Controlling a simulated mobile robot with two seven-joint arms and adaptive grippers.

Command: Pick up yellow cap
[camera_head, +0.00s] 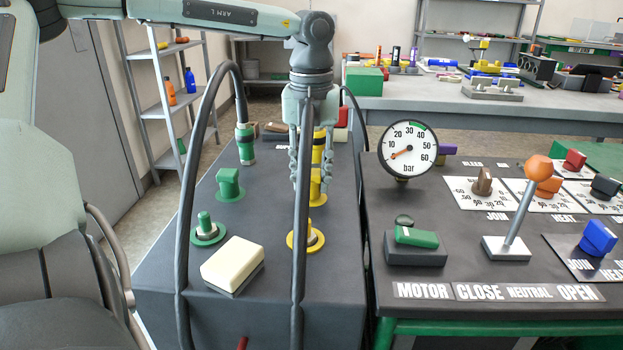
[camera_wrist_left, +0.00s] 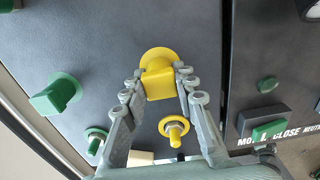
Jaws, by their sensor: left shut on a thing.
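The yellow cap (camera_head: 316,188) sits on the top of the dark cart, with a round yellow flange at its base. In the left wrist view the yellow cap (camera_wrist_left: 159,83) stands between the fingertips. My left gripper (camera_head: 311,180) points down over it and is shut on it, one finger on each side. A black hose passes in front of the gripper in the head view and hides part of it and the cap. My right gripper is in neither view.
A yellow threaded fitting (camera_head: 312,236) stands in front of the cap. A green cap (camera_head: 229,183) and green fitting (camera_head: 206,226) stand to the left. A cream block (camera_head: 232,262) lies at the front. The control panel with pressure gauge (camera_head: 408,148) and lever (camera_head: 522,210) is on the right.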

